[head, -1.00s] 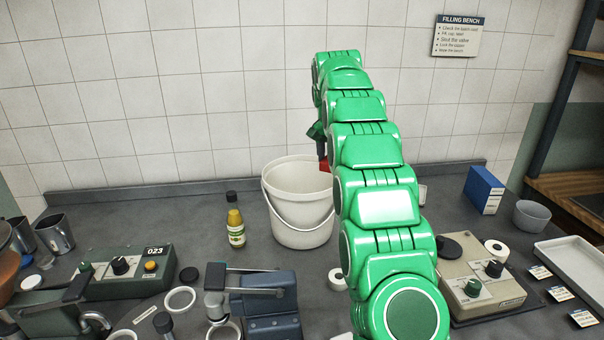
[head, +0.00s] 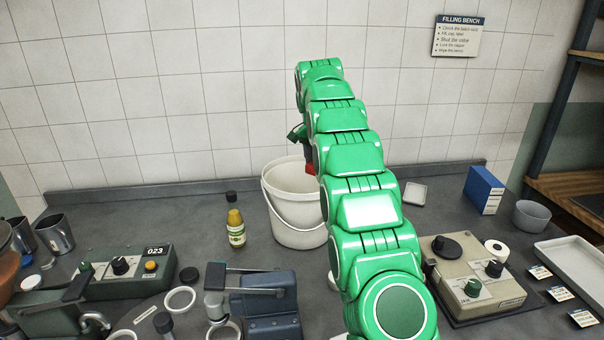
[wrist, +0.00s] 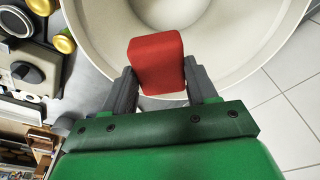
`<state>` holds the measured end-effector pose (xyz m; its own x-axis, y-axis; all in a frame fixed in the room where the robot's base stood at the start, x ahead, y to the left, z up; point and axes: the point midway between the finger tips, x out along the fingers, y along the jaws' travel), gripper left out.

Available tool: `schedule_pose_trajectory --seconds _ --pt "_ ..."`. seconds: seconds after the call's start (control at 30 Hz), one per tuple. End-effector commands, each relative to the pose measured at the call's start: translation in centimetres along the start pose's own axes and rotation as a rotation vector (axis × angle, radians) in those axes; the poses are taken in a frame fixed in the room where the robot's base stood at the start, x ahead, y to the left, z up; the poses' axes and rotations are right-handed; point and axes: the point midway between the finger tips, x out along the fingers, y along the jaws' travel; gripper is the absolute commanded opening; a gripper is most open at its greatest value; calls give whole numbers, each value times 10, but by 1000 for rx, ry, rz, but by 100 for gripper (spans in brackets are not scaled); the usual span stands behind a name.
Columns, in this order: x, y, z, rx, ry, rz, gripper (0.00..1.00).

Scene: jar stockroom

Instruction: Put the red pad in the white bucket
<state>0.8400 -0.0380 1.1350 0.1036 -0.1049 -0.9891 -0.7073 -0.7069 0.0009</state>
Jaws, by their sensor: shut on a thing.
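The red pad (wrist: 156,62) is held between the two fingers of my gripper (wrist: 160,85) in the wrist view. The white bucket (head: 298,218) stands on the bench near the back wall, its handle hanging at the front. In the wrist view the bucket's rim (wrist: 95,72) curves around the pad, which appears over the bucket's opening. In the head view a bit of the red pad (head: 310,168) shows at the bucket's back right rim, partly hidden by my arm. How far the pad is above or below the rim is hard to tell.
A blue capper-like device (head: 268,300) sits in front. A beige control box (head: 470,285) and a blue box (head: 484,190) stand to the right. The tiled wall is close behind.

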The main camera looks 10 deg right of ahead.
Motion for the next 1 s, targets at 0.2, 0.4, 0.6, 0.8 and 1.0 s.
schedule_pose_trajectory --seconds 0.2,0.4,0.6,0.8,1.0 --pt "9 0 1 0 2 -2 28" --pt "27 1 4 -1 -2 2 28" --pt "37 0 5 -1 2 -2 28" --pt "62 1 9 -1 -1 1 28" --pt "101 1 15 0 -1 1 28"
